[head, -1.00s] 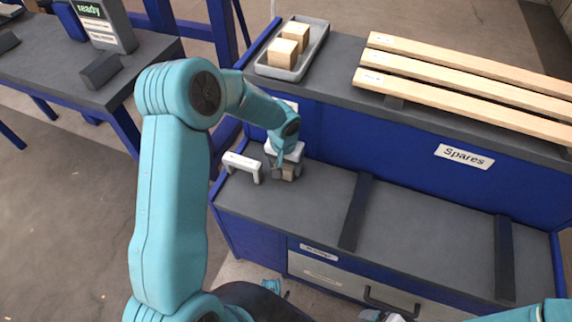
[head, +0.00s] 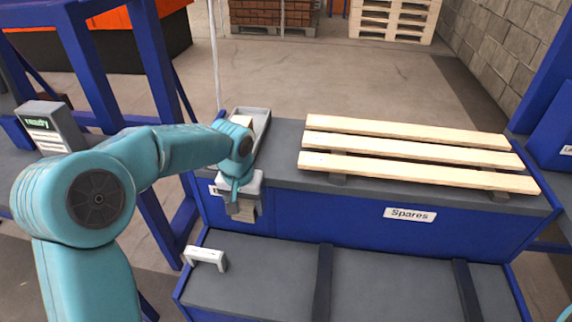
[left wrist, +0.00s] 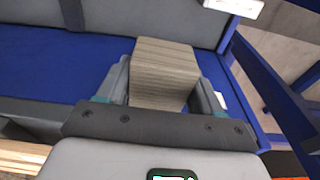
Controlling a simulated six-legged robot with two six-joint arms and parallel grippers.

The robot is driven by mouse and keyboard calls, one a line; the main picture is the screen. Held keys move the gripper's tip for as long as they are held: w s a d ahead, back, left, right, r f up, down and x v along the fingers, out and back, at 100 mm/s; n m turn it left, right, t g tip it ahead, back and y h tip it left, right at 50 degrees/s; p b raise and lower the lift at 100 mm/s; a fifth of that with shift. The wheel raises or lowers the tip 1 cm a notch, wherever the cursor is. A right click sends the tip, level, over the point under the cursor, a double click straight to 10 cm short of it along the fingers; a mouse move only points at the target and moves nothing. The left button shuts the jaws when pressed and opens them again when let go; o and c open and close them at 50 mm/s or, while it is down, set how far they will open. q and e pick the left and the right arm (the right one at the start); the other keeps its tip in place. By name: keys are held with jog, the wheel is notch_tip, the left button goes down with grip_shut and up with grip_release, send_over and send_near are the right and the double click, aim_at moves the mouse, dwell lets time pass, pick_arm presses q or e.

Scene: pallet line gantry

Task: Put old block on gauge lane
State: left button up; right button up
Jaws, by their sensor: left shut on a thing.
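My left gripper (head: 243,212) is shut on a greyish, weathered wooden block in the head view. The block (left wrist: 163,72) shows clearly between the two fingers in the left wrist view. The gripper hangs in front of the upper bench's blue face, above the lower grey deck (head: 275,262). The white gauge arch (head: 206,257) stands at the left end of that deck, below and left of the gripper; part of it shows in the left wrist view (left wrist: 235,5). No readable label marks the gauge lane. My right gripper is not in view.
Dark strips (head: 323,280) divide the lower deck, which is otherwise bare. A grey tray (head: 262,124) with a light block (head: 243,121) sits on the upper bench, partly behind my arm. Pale slats (head: 405,157) lie to its right, above a "Spares" label (head: 410,214).

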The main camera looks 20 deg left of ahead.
pick_arm(q)
jog(key=s+d+r+m, duration=0.2)
jog(key=d+r, duration=0.2)
jog(key=d, duration=0.6)
notch_tip(320, 180, up, 6)
jog(key=s+p, duration=0.1)
jog(key=p, duration=1.3)
jog(key=shift+s, duration=0.3)
